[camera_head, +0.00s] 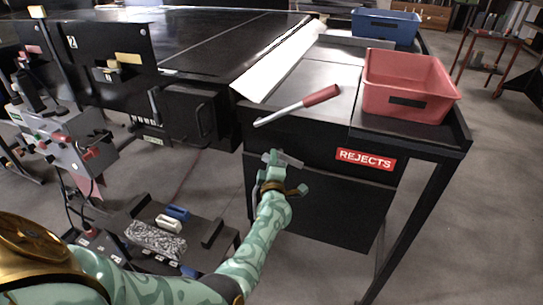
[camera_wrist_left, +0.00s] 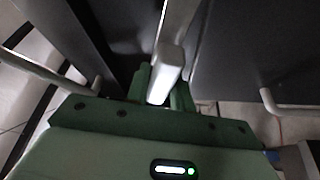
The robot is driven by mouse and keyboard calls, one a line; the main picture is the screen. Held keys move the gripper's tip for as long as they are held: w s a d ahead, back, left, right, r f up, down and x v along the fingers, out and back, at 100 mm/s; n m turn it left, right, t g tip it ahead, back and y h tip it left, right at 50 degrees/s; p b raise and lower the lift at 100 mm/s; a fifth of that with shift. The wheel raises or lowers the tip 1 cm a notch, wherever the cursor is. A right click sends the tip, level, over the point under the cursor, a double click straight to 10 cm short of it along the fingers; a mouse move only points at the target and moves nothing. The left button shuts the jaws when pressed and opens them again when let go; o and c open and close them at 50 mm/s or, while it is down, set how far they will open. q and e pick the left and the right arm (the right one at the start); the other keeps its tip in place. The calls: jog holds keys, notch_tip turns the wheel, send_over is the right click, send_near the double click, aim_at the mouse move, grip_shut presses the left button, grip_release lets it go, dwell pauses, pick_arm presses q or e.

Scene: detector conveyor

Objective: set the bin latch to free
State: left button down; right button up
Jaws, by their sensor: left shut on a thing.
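The black reject bin (camera_head: 335,205) is under the conveyor's end, below the red REJECTS label. A short pale grey bar, which looks like the bin latch (camera_head: 291,161), is at the upper left of its front. My left gripper (camera_head: 275,162) is at this bar and shut on it. In the left wrist view the light bar (camera_wrist_left: 169,68) runs between the green fingers of the gripper (camera_wrist_left: 162,92). The fingers hide part of the bar, and I cannot read any latch marking. My right gripper is not in view.
A red crate (camera_head: 408,82) and a blue crate (camera_head: 386,26) stand on the table top. A low tray cart (camera_head: 205,250) is to the left of my forearm.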

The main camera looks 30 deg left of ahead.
pick_arm(q)
jog(key=shift+f+n+g+p, duration=0.1)
jog(key=shift+n+g+p, duration=0.65)
jog(key=shift+n, duration=0.55)
jog(key=shift+f+n+h, duration=0.1)
jog(key=shift+n+h, duration=0.2)
jog(key=c, duration=1.3)
grip_release()
